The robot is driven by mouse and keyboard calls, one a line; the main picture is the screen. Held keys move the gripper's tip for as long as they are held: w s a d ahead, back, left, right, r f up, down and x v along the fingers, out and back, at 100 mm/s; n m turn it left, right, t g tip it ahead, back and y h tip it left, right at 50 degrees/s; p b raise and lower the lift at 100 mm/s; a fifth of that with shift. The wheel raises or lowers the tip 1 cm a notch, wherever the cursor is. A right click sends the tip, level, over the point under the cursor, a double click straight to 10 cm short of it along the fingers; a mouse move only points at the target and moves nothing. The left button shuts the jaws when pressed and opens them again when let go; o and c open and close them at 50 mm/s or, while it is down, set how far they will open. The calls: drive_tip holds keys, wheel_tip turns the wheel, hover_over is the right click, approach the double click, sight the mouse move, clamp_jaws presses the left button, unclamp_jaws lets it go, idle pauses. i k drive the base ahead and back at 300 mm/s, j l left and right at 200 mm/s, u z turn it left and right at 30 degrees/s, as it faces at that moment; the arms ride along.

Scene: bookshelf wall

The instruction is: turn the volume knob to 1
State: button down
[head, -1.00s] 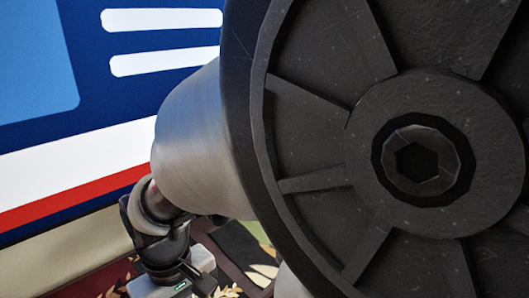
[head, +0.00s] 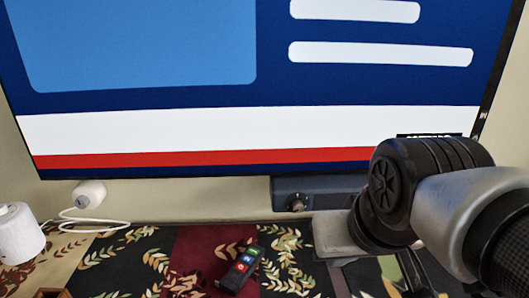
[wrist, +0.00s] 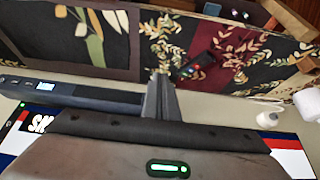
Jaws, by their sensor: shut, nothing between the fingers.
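The volume knob (head: 298,203) is a small dark round knob at the left end of the dark speaker bar (head: 330,184) below the big screen. The bar also shows at the left of the wrist view (wrist: 75,93), with a small lit display. There I cannot make out the knob, which seems hidden behind my fingers. My gripper (wrist: 158,78) is shut and empty, its dark fingers together. In the head view, its grey body is just right of and below the knob; the fingertips are not clear there. I cannot tell whether they touch the knob.
The screen (head: 270,130) fills the wall above the bar. A dark remote with coloured buttons (head: 240,270) lies on the leaf-patterned cloth (head: 140,260). A white round device (head: 88,193) with a cable and a white roll (head: 20,233) stand at the left.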

sight(299, 207)
drive_tip(key=k+j+u, duration=0.15)
drive_tip(key=j, duration=0.25)
drive_tip(key=j+u, duration=0.15)
drive_tip(key=j, duration=0.2)
drive_tip(key=k+j+u, duration=0.15)
drive_tip(key=j, duration=0.3)
